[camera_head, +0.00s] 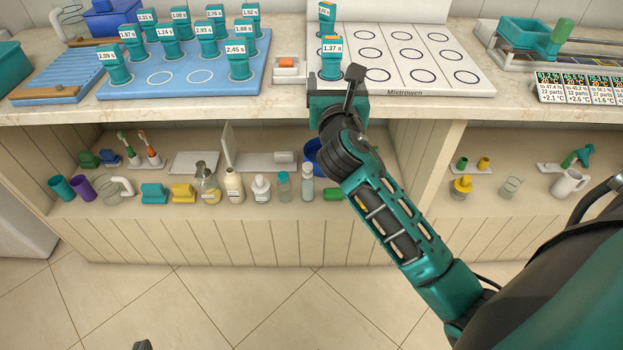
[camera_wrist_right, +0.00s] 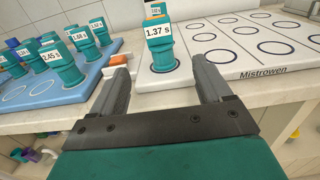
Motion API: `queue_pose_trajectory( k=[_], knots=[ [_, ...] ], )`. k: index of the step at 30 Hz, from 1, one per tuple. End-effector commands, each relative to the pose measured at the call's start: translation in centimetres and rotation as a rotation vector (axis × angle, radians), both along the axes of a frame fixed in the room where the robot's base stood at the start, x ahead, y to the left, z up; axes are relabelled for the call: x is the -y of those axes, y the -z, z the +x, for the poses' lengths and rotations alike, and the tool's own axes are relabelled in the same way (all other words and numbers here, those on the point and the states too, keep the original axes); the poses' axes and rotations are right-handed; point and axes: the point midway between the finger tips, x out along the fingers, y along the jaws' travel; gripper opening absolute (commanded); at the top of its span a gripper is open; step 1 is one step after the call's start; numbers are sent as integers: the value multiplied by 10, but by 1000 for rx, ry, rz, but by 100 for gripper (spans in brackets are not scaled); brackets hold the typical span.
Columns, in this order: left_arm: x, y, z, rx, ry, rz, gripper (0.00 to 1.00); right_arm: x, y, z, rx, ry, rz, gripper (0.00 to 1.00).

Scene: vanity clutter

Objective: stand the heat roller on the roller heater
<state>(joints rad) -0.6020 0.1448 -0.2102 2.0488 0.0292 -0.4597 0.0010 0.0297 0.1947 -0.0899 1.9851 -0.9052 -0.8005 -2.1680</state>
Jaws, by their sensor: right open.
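Teal heat rollers with white time labels stand upright in two places. Several stand on the blue board (camera_head: 122,92), one labelled 2.45 s (camera_head: 238,66). On the white board marked Mistrowen (camera_head: 428,82), a roller labelled 1.37 s (camera_head: 331,62) stands at the front left, with another roller (camera_head: 327,14) behind it. I cannot tell which board is the roller heater. My right gripper (camera_wrist_right: 160,68) is open and empty at the counter's front edge. The 1.37 s roller (camera_wrist_right: 161,52) is ahead, between its fingers in the wrist view, apart from them. Only a dark tip of my left gripper (camera_head: 142,345) shows.
A small white block with an orange top (camera_head: 289,68) sits between the boards. A blue ribbed tray (camera_head: 60,85) is at left; a rack with a teal bin (camera_head: 530,38) and a display panel (camera_head: 578,87) at right. Bottles (camera_head: 233,184) and other clutter fill the shelf below.

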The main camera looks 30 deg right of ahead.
Motion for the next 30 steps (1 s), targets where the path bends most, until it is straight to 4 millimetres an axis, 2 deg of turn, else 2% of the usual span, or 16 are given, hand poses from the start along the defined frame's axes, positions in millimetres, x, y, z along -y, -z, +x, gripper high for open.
queue_pose_trajectory(
  k=[2, 5, 10, 14, 18, 24, 27, 30],
  knots=[
    [0, 0, 0, 0, 1, 2, 0, -4, 8, -2, 5, -15, 50, 78],
    [-1, -1, 0, 2, 1, 3, 0, -15, 31, -8, 32, -56, 222, 78],
    [-2, -2, 1, 5, 4, 6, 0, -52, 92, -32, 93, -113, 769, 78],
    [-2, -3, 2, 7, 5, 7, 0, -84, 136, -60, 133, -73, 1246, 78],
    [-2, -5, 4, 13, 5, 8, 0, -117, 174, -96, 177, 66, 1755, 78],
    [-2, -7, 7, 19, 5, 7, 0, -157, 211, -149, 261, 418, 2392, 78],
    [-2, -7, 6, 18, 5, 7, 0, -171, 220, -169, 309, 597, 2601, 78],
    [-2, -6, 6, 18, 5, 7, 0, -179, 225, -181, 346, 729, 2728, 78]
  ],
)
